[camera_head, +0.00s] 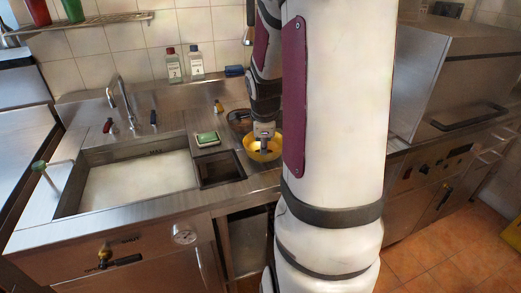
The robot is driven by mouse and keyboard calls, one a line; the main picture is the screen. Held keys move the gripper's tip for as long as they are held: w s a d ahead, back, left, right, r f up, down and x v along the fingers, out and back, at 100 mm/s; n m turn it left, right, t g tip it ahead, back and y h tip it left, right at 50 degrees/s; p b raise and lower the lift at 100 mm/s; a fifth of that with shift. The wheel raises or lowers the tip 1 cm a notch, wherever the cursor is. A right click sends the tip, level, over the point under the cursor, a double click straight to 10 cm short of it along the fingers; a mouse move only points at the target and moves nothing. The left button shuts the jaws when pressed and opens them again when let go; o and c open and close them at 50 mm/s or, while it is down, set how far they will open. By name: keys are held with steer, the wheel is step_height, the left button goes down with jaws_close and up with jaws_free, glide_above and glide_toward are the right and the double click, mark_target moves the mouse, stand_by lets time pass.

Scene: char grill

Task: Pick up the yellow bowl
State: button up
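The yellow bowl (254,155) stands on the steel counter, right of the small square basin and partly behind my arm. My gripper (264,149) points down into the bowl, over its middle or rim. Its fingertips are small and dark against the bowl, so I cannot tell whether they touch or clasp the rim. The right edge of the bowl is close to my arm column.
A large sink (140,185) with a faucet (122,95) lies to the left. A green-and-yellow sponge (207,139) sits left of the bowl by the small basin (220,170). Two bottles (184,65) stand on the back ledge. A steel appliance (450,80) stands right.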

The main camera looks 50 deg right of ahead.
steer(key=shift+s+b+x, duration=0.15)
steer(key=shift+x, duration=1.55)
steer(key=shift+s+b+x, duration=0.15)
steer(key=shift+x, duration=1.55)
steer(key=shift+a+f, duration=0.1)
steer(key=shift+c, duration=0.3)
jaws_close()
